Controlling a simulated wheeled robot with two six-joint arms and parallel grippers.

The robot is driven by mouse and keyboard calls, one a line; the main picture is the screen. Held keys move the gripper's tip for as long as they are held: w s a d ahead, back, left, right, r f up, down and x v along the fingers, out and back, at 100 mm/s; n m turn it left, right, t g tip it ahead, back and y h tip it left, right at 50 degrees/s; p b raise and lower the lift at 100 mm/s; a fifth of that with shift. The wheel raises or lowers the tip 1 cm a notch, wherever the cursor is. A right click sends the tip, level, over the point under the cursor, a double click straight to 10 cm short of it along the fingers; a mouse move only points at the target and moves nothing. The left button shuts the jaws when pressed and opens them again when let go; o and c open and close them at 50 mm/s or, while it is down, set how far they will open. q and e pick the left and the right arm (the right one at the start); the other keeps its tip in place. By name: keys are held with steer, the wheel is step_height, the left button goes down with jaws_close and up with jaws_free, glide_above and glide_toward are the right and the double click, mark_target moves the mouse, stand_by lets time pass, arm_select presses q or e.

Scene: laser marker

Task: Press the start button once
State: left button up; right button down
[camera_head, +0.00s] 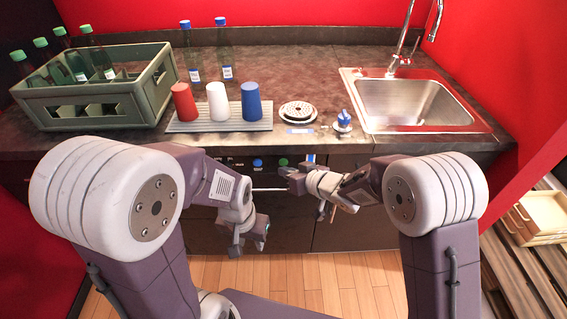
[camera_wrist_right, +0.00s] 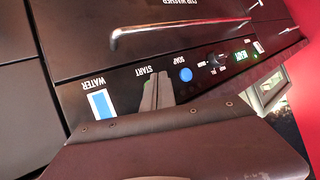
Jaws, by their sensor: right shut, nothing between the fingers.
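The start button (camera_head: 283,162) is a small green round button on the dark front panel under the counter in the head view. In the right wrist view the START label (camera_wrist_right: 151,71) is readable, upside down, and the button is hidden by my fingers. My right gripper (camera_head: 284,171) is shut and empty, its tips just below the button in the head view. It shows in the wrist view (camera_wrist_right: 158,92) in front of the panel at the START label. I cannot tell whether it touches. My left gripper (camera_head: 248,247) hangs low, open and empty, left of the right one.
A blue SOAP button (camera_wrist_right: 186,75) and a blue-and-white WATER strip (camera_wrist_right: 100,103) flank START. A lit green display (camera_wrist_right: 240,56) is farther right. A metal handle (camera_wrist_right: 180,26) crosses the washer front. Cups, a bottle crate (camera_head: 90,105) and a sink (camera_head: 415,103) are on the counter.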

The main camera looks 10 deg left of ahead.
stand_by(0.8)
steer(key=shift+w+r+p, duration=0.1)
steer(key=shift+w+p, duration=0.15)
steer(key=shift+p, duration=0.15)
steer(key=shift+w+a, duration=0.1)
steer(key=shift+w+a+p, duration=0.1)
steer(key=shift+w+p, duration=0.3)
steer(key=shift+p, duration=0.05)
stand_by(0.3)
stand_by(0.4)
steer(key=shift+s+d, duration=0.2)
steer(key=shift+s, duration=0.55)
